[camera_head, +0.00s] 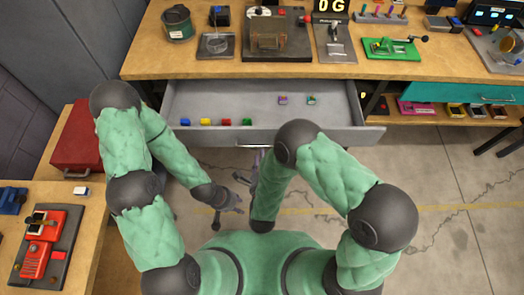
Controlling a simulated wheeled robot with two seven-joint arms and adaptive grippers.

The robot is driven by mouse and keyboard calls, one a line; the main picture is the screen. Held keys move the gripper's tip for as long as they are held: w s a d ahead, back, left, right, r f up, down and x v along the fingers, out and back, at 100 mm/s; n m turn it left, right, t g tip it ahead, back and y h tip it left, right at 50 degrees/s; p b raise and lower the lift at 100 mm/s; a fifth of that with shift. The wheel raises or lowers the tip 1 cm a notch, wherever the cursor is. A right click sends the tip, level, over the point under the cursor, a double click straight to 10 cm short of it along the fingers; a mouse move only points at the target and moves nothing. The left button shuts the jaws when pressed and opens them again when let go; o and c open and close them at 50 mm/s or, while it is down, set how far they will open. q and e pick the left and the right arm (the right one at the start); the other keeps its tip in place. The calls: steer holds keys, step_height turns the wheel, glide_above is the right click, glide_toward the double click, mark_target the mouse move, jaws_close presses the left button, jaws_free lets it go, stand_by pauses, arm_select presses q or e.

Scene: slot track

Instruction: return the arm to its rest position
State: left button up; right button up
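My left arm comes in from the left, and its gripper (228,215) hangs over the floor in front of the drawer. Its dark fingers look spread apart with nothing between them. My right arm bends at the elbow and its forearm folds back down toward my body. A small dark part by that forearm, just below the drawer front, seems to be my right gripper (246,178). It is mostly hidden, so I cannot tell how its fingers stand.
The drawer (215,105) under the workbench (165,65) is pulled out. Inside are several small coloured blocks along the front left and two small pieces farther back. A side bench (85,215) with a red case (78,140) stands at left. Open floor (450,225) lies at right.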

steer(key=shift+s+r, duration=0.15)
steer(key=shift+s, duration=0.55)
steer(key=shift+w, duration=0.1)
steer(key=d+f+n+g+y, duration=0.1)
steer(key=d+f+n+g, duration=0.4)
steer(key=f+n+g, duration=0.4)
steer(key=s+d+f+n+g+y, duration=0.1)
steer(key=s+d+f+n+g, duration=0.1)
steer(key=s, duration=0.4)
steer(key=s+d+f+n+g+y, duration=0.2)
steer(key=s+n+g, duration=0.2)
steer(key=s, duration=0.1)
steer(key=shift+s+d+n, duration=0.3)
steer(key=shift+s+d, duration=0.1)
steer(key=shift+o, duration=0.3)
